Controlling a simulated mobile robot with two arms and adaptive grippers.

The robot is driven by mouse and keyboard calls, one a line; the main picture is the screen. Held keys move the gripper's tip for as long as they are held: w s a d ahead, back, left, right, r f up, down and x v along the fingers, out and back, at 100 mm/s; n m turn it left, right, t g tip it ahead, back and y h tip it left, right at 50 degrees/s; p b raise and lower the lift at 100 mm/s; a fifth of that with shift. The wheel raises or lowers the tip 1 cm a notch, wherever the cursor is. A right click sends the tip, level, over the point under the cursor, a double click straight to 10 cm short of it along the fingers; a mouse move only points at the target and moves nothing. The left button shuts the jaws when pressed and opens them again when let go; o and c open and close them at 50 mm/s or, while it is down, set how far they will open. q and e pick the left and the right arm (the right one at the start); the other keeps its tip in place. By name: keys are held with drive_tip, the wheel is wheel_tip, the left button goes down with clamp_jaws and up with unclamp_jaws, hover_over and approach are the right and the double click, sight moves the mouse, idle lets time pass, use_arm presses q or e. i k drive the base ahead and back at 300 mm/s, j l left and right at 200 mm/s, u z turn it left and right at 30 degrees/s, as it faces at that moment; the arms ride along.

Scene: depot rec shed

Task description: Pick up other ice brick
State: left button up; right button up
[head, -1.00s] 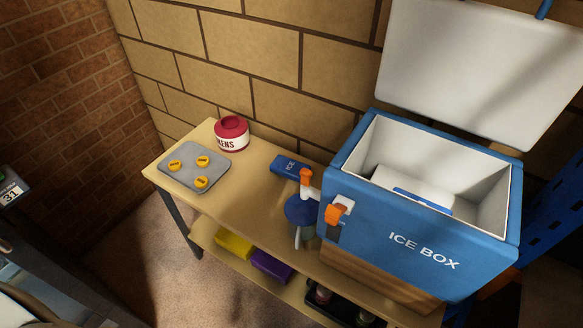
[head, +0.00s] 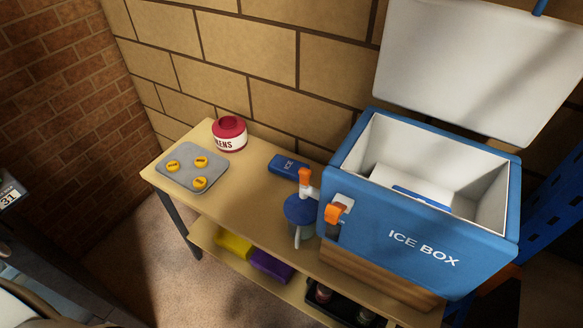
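A blue ice brick (head: 285,167) marked ICE lies flat on the wooden bench, left of the ice box and near the wall. The blue ice box (head: 420,246) stands at the right end with its white lid (head: 470,70) raised. Inside it, a blue edge (head: 421,198) shows beside a white block-like shape (head: 405,185); I cannot tell whether the blue piece is another ice brick. Neither of my grippers is in view.
A grey tray (head: 193,183) with several yellow discs (head: 201,161) and a red-lidded tub (head: 230,134) stand at the bench's left. A blue-topped container (head: 299,209) with an orange-tipped part stands against the box's left side. Yellow and purple items (head: 271,266) lie on the lower shelf.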

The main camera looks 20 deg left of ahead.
sight(286, 166)
drive_tip(key=j+z, duration=0.45)
drive_tip(key=j, duration=0.25)
drive_tip(key=k+j+z, duration=0.15)
drive_tip(key=j+z, duration=0.35)
drive_tip(key=j, duration=0.15)
